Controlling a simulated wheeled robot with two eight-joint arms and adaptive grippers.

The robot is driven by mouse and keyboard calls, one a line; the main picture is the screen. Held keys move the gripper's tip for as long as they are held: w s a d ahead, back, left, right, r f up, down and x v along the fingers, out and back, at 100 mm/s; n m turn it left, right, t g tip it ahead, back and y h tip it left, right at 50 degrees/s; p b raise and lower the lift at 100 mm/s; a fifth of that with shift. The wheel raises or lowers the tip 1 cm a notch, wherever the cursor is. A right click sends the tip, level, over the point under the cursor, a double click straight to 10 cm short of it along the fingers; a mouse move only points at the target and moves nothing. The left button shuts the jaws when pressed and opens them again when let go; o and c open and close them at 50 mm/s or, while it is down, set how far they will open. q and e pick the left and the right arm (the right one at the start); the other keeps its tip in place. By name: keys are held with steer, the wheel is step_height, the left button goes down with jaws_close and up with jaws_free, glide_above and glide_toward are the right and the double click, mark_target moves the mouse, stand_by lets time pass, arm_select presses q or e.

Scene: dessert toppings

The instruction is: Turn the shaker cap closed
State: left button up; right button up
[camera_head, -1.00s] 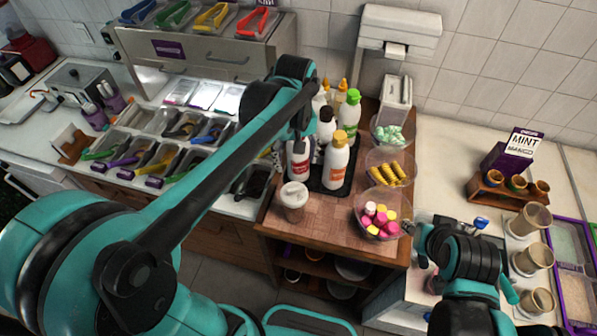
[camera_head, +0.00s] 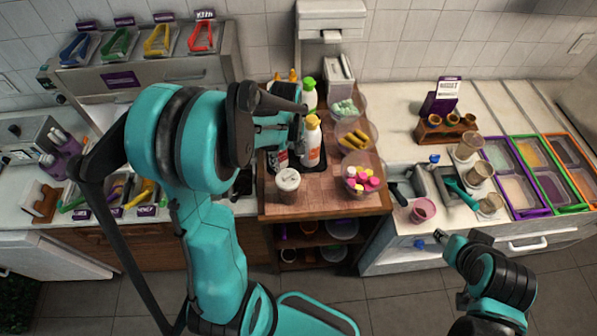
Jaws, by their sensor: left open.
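A shaker (camera_head: 288,186) with a pale lid stands upright at the front left of the wooden counter. My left gripper (camera_head: 297,118) is open. It is above and behind the shaker, apart from it, beside the squeeze bottles, and its arm hides part of that area. The fingertips are partly hidden, and I see nothing held in them. My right gripper (camera_head: 440,238) is low at the right, in front of the white counter, far from the shaker. Its fingers are too small to read.
A white bottle with a yellow cap (camera_head: 312,145) and a green-capped bottle (camera_head: 309,96) stand behind the shaker. Clear bowls of pink and yellow sweets (camera_head: 361,183), yellow pieces (camera_head: 354,138) and mint pieces (camera_head: 348,108) line the right side. The wooden counter's front is clear.

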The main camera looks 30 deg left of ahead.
mark_target(290, 174)
arm_select(q)
step_height(290, 174, down, 8)
steer(key=shift+w+r+b, duration=0.15)
steer(key=shift+b, duration=0.2)
steer(key=c, duration=1.2)
